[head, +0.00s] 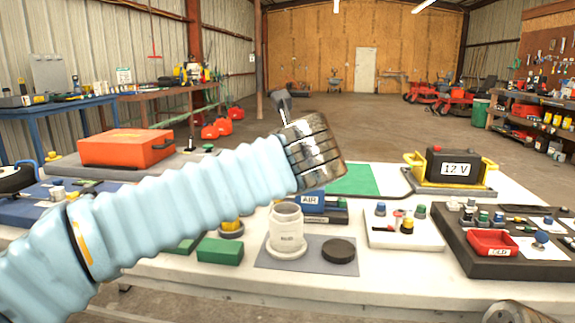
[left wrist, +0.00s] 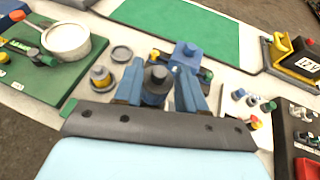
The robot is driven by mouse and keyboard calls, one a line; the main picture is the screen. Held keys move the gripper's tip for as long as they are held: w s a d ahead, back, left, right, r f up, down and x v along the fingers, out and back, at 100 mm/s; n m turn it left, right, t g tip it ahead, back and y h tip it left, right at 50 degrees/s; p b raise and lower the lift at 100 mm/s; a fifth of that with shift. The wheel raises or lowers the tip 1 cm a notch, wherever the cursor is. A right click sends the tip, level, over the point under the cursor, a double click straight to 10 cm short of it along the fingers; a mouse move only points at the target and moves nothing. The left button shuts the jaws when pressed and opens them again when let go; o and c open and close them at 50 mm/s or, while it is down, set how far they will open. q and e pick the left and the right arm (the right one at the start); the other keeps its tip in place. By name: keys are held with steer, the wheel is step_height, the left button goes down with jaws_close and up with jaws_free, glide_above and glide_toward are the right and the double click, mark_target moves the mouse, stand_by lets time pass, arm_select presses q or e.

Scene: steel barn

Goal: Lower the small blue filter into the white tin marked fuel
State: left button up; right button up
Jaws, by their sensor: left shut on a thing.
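In the left wrist view my left gripper (left wrist: 159,74) has its two blue fingers closed on a small round piece with a dark grey knobbed top (left wrist: 157,79), which I take to be the filter; its blue part is not clear.
A dark round lid (head: 339,250) lies right of the tin. A blue box marked AIR (head: 312,200) stands behind it. A green block (head: 220,250) lies left. A white tray (head: 405,237) and a battery marked 12 V (head: 456,169) are to the right.

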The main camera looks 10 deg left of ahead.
arm_select(q)
step_height(320, 180, down, 7)
steer(key=b, duration=0.6)
steer(key=shift+f, duration=0.2)
stand_by(0.9)
steer(key=o, duration=1.1)
steer(key=v, duration=1.4)
steer(key=shift+f, duration=0.1)
